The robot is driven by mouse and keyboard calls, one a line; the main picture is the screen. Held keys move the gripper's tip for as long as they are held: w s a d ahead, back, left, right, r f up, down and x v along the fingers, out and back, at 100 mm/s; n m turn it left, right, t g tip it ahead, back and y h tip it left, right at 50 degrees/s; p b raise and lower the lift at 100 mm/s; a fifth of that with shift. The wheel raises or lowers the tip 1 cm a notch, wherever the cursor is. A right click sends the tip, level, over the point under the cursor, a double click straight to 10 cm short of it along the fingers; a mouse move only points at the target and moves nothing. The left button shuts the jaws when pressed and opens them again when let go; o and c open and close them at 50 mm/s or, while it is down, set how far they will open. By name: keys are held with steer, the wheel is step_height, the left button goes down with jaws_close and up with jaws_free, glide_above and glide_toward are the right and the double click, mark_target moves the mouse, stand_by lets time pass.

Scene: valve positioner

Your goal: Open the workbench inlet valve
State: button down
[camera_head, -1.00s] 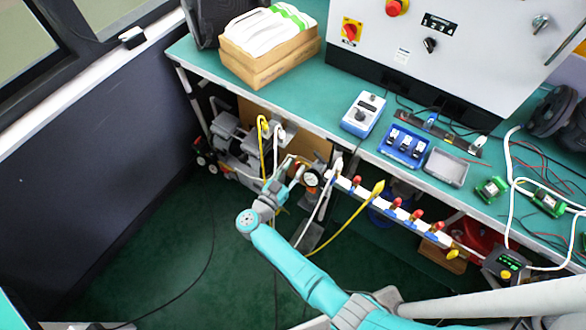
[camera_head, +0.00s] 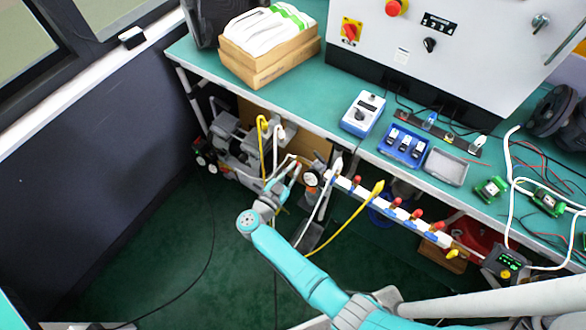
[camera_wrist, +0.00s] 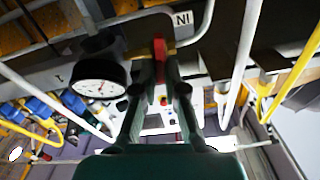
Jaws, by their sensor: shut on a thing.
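My gripper (camera_wrist: 160,75) is in the middle of the wrist view, its two fingers close together on a red valve handle (camera_wrist: 159,48). The handle sits at a pipe just beside a white label reading "IN" mirrored or upside down (camera_wrist: 183,19). In the head view my gripper (camera_head: 285,180) reaches under the front edge of the workbench (camera_head: 300,112), left of a round gauge (camera_head: 311,179). The gauge also shows in the wrist view (camera_wrist: 100,86), left of the fingers. In the head view the gripped handle is mostly hidden by the fingers.
A white manifold (camera_head: 385,205) with several red-handled valves runs along the bench front, right of the gauge. White and yellow hoses (camera_head: 345,230) hang close to my gripper. A compressor-like machine (camera_head: 235,150) stands behind left. The green floor (camera_head: 150,260) at left is mostly clear.

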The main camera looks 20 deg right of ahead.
steer(key=m, duration=0.8)
steer(key=shift+s+d+f, duration=0.2)
steer(key=shift+s, duration=0.05)
steer(key=m, duration=0.3)
steer(key=shift+s+f+m, duration=0.1)
steer(key=shift+f+m, duration=0.05)
steer(key=shift+m, duration=0.25)
steer(key=shift+f+m, duration=0.2)
steer(key=shift+m, duration=1.7)
steer(key=shift+d, duration=0.1)
steer(key=c, duration=1.2)
jaws_free()
steer(key=shift+c, duration=0.2)
